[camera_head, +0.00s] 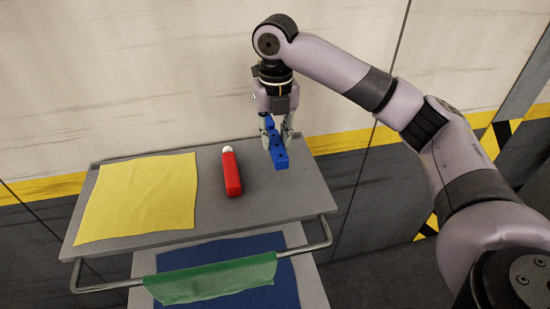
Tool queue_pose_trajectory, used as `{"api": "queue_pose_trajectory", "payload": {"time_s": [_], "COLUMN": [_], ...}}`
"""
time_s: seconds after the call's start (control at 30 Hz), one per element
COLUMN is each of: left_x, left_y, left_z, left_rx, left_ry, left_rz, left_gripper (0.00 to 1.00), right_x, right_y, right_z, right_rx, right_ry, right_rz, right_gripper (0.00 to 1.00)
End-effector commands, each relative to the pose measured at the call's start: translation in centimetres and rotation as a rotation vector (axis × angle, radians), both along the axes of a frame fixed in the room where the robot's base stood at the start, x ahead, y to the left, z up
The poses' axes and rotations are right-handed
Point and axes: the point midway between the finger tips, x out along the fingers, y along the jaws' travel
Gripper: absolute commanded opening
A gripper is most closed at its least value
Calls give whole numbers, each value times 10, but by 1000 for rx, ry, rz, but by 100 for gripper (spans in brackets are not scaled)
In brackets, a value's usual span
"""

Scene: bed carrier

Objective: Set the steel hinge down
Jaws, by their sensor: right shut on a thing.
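My right gripper (276,130) comes down from above at the back right of the cart's top tray (210,222). It is shut on a long blue piece with small dark holes (280,159), the only thing here that could be the hinge; it does not look like bare steel. The piece points toward the tray's front, and the fingers hide part of it. I cannot tell whether its underside touches the tray. My left gripper is not in view.
A red bar-shaped thing with a white end (232,174) lies left of the blue piece. A yellow cloth (140,195) covers the tray's left part. A green cloth (210,280) hangs over the front rail (325,236). A blue cloth (250,246) lies on the lower shelf. The tray's front right is bare.

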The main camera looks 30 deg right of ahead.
Motion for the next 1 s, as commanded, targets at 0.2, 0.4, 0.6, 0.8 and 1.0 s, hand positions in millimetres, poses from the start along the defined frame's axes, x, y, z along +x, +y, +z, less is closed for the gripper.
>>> {"api": "queue_pose_trajectory", "payload": {"time_s": [0.2,0.4,0.6,0.8,1.0], "left_x": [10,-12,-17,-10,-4], "left_y": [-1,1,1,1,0], "left_z": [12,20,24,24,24], "left_rx": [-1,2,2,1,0], "left_ry": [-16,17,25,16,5], "left_rz": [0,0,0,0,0], "left_gripper": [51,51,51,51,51], "right_x": [0,-1,0,0,0], "right_y": [-1,-1,0,0,-1], "right_z": [-24,-48,-69,-70,-73], "right_rx": [-1,-1,-1,0,-1], "right_ry": [-2,1,-2,-3,-2], "right_rz": [0,0,0,0,0], "right_gripper": [0,0,0,0,29]}}
